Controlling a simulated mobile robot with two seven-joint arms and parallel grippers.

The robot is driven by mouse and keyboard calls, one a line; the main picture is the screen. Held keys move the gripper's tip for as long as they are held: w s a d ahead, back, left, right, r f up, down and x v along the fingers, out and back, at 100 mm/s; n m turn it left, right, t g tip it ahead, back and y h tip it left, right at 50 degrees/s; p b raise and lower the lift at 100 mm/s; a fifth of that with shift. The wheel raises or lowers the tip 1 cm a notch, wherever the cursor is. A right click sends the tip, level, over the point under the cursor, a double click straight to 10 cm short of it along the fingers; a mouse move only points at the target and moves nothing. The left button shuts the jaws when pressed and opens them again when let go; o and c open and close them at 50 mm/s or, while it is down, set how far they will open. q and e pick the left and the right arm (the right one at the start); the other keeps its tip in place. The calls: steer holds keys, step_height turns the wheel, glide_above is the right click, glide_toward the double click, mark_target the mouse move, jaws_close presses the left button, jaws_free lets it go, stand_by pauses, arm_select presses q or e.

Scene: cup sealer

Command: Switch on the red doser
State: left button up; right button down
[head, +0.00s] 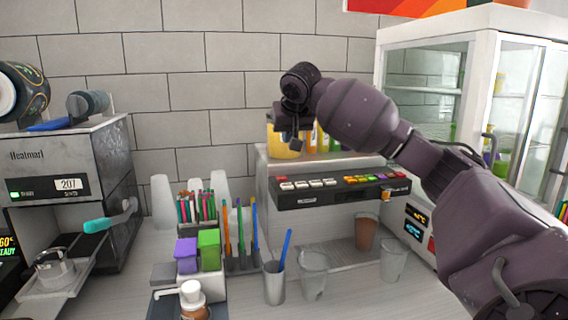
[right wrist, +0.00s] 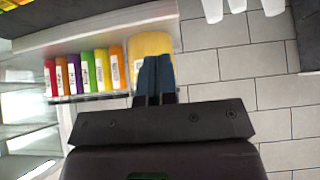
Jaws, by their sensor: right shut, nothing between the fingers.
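The doser machine (head: 340,190) stands at the back centre in the head view. Its black front panel carries a row of small buttons, with a red one (head: 282,180) at the left end and several coloured ones towards the right. A red bottle (right wrist: 50,78) stands at the left end of a row of coloured bottles in the right wrist view. My arm hides part of this row in the head view. My right gripper (head: 295,142) is above the machine's left part, beside a yellow container (head: 284,147). Its fingers (right wrist: 155,78) are together and empty. My left gripper is out of view.
A glass-fronted cabinet (head: 428,90) stands at the right. Cups (head: 314,275) stand before the doser, beside a holder with pens and straws. The tiled wall is close behind.

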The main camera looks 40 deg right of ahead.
steer(key=p, duration=0.2)
glide_above(281, 177)
steer(key=s+a, duration=0.1)
steer(key=s, duration=0.1)
step_height(281, 177, down, 7)
steer(key=shift+f, duration=0.1)
step_height(281, 177, down, 3)
steer(key=shift+f, duration=0.15)
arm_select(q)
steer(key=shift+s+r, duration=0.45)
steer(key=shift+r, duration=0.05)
arm_select(e)
steer(key=shift+f, duration=0.65)
